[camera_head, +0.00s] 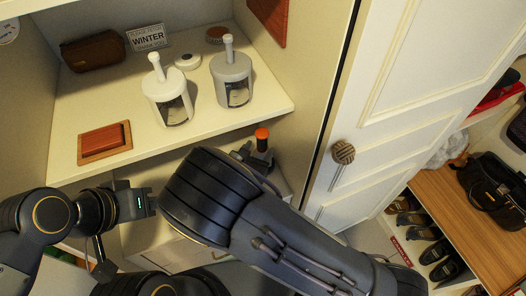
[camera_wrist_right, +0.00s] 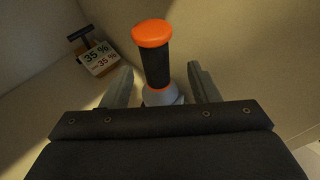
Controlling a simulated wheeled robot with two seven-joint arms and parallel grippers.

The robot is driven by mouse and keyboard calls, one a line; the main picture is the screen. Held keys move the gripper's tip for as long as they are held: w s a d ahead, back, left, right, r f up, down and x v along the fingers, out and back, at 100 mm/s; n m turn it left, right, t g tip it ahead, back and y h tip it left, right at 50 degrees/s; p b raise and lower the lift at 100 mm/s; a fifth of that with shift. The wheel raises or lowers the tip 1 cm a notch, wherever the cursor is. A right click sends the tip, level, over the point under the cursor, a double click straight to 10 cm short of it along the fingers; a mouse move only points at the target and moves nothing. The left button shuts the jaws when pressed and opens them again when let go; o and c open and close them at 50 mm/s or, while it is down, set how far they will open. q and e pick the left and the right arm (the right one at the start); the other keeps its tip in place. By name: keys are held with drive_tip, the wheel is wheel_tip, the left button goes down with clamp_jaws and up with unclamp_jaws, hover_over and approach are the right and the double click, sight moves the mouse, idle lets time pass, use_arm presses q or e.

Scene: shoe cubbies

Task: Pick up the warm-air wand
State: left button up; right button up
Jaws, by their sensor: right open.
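The warm-air wand appears to be the upright piece with an orange cap and black grip (camera_head: 262,143), on the lower shelf in the head view. In the right wrist view the wand (camera_wrist_right: 157,66) stands between the fingers, its grey lower part partly hidden by my gripper. My right gripper (camera_wrist_right: 161,70) is open, one finger on each side of the wand, with visible gaps. In the head view my right arm hides most of that gripper. My left gripper (camera_head: 145,203) is at the lower left, away from the wand; its jaws are unclear.
A price sign (camera_wrist_right: 98,58) stands left of the wand. A white door (camera_head: 395,120) is at right.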

sight(260, 136)
drive_tip(key=x, duration=0.4)
drive_tip(key=shift+w+r+p, duration=0.15)
drive_tip(key=shift+w+p, duration=0.25)
drive_tip(key=shift+w, duration=0.05)
drive_tip(key=c, duration=1)
drive_tip(key=shift+r, duration=0.15)
drive_tip(key=shift+c, duration=0.2)
drive_tip(key=shift+a+r, duration=0.1)
drive_tip(key=shift+r, duration=0.5)
wheel_tip(260, 136, up, 2)
drive_tip(key=shift+s+r+b, duration=0.15)
drive_tip(key=shift+b, duration=0.2)
drive_tip(key=s+a+b, duration=0.1)
drive_tip(key=s+a, duration=0.2)
drive_tip(key=s, duration=0.5)
drive_tip(key=s+a+b, duration=0.1)
drive_tip(key=s+a, duration=0.2)
drive_tip(key=s, duration=0.5)
drive_tip(key=shift+s+a, duration=0.2)
drive_tip(key=shift+a, duration=0.2)
